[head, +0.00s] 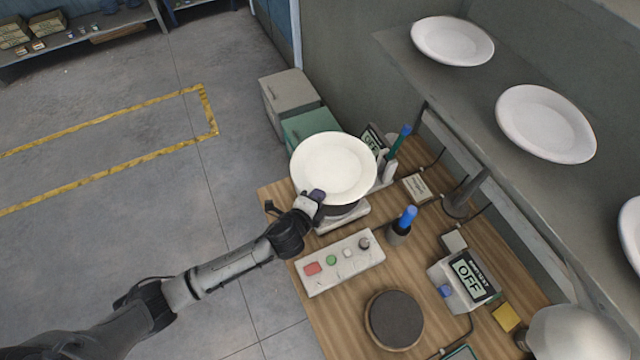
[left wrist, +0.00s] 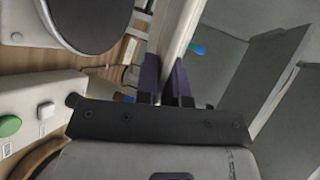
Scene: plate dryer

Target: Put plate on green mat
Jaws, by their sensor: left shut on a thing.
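A white plate (head: 334,167) is held by its near edge in my left gripper (head: 312,200), over the far left end of the wooden table. The plate is roughly face-up and hides part of a round dark-topped device under it. In the left wrist view the plate (left wrist: 177,40) shows edge-on between the two purple fingertips (left wrist: 166,82), which are shut on its rim. A small piece of a green flat thing (head: 462,352) shows at the bottom edge of the head view; I cannot tell whether it is the green mat. My right gripper is not in view.
The wooden table (head: 340,325) carries a button box (head: 340,264), a round dark pad (head: 395,320), a blue-topped holder (head: 402,225) and a display reading OFF (head: 470,280). More white plates (head: 545,123) lie on the shelf at right. Floor at left is open.

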